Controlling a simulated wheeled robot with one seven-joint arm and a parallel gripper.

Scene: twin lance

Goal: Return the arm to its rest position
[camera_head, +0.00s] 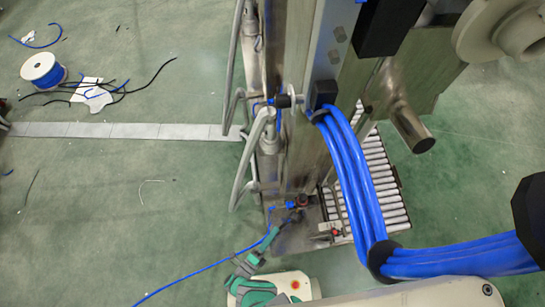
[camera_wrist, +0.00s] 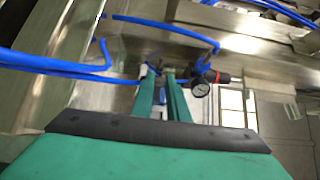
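My gripper (camera_wrist: 160,74) shows in the wrist view as two green fingers reaching forward from a dark-edged green body. A narrow gap shows between the fingers, and I see nothing clearly held in it. Small blue and dark fittings lie beyond the tips. In the head view my green and grey wrist (camera_head: 250,265) is low in the picture, just below the base of the metal machine. The fingertips there are small and hard to make out against the machine.
The metal machine (camera_head: 298,150) stands close, with bent handles, a roller conveyor (camera_head: 380,185) and a thick blue cable bundle (camera_head: 350,170). A gauge (camera_wrist: 201,87) with a red-and-black knob sits right of the fingertips.

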